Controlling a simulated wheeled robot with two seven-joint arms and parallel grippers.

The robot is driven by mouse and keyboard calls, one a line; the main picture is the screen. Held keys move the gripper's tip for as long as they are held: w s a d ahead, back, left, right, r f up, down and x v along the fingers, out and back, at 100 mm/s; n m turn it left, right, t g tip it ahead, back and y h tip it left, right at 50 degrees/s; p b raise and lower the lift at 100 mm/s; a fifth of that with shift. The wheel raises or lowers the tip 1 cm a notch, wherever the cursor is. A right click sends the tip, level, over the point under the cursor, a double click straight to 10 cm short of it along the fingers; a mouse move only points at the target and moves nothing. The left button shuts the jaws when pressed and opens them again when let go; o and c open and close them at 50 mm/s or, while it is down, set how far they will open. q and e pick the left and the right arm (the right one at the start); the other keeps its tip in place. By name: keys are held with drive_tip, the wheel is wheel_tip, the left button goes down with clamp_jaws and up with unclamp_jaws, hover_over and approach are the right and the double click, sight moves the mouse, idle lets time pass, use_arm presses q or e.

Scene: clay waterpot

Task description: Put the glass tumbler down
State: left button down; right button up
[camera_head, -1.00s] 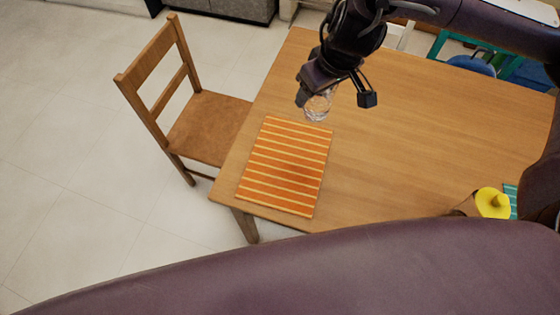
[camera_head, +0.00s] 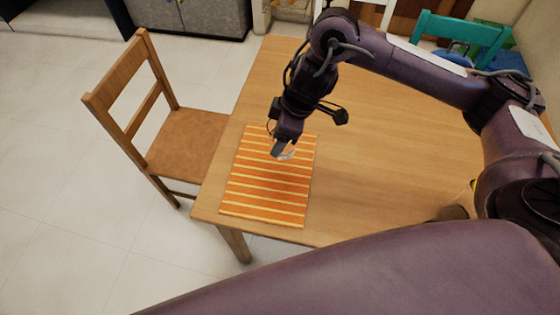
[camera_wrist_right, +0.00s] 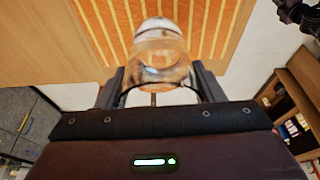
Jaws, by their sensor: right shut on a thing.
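The clear glass tumbler (camera_wrist_right: 158,55) is between the two fingers of my right gripper (camera_wrist_right: 160,85) in the right wrist view. The gripper is shut on it. In the head view the tumbler (camera_head: 286,154) shows only in part below my right gripper (camera_head: 282,146), which hides much of it. It is over the far part of the orange striped mat (camera_head: 265,195). I cannot tell whether its base touches the mat. My left gripper is not in view.
The mat lies on the left end of the wooden table (camera_head: 400,160). A wooden chair (camera_head: 185,140) stands at the table's left edge. A teal chair (camera_head: 465,35) is behind the table. A brownish pot (camera_head: 455,205) is partly hidden by my right arm. The table's middle is clear.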

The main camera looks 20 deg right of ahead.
wheel_tip(320, 180, down, 10)
drive_tip(key=shift+f, duration=0.15)
idle(0.3)
drive_tip(key=o, duration=1.2)
drive_tip(key=shift+f, duration=0.15)
drive_tip(key=v, duration=1.2)
drive_tip(key=shift+w+p, duration=0.1)
drive_tip(key=shift+p, duration=0.2)
drive_tip(key=shift+r, duration=0.2)
drive_tip(key=shift+s+f, duration=0.15)
drive_tip(key=shift+s, duration=0.05)
